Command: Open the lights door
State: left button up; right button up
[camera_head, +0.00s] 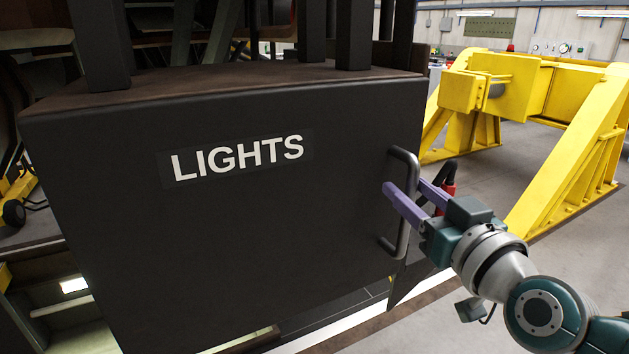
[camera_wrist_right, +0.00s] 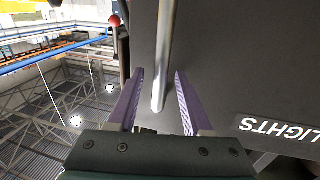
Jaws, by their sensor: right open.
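The dark lights door (camera_head: 230,240) fills the middle of the head view and carries a white LIGHTS label (camera_head: 237,158). It appears closed against its box. A grey vertical bar handle (camera_head: 402,235) stands out near the door's right edge. My right gripper (camera_head: 408,190) is open at the handle, its purple fingers pointing toward the door. In the right wrist view the handle (camera_wrist_right: 164,60) lies between the two open fingers (camera_wrist_right: 158,90), with gaps at both sides. The label (camera_wrist_right: 282,132) shows at the right there. My left gripper is not in view.
A red-tipped lever (camera_head: 446,195) sits just behind the right fingers, beside the box; its red knob (camera_wrist_right: 114,21) shows in the right wrist view. A yellow steel frame (camera_head: 560,130) stands at the right. Grey floor (camera_head: 480,185) lies clear between them.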

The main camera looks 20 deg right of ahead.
jog(key=shift+w, duration=0.25)
grip_shut()
jog(key=shift+d, duration=0.1)
dwell(1.2)
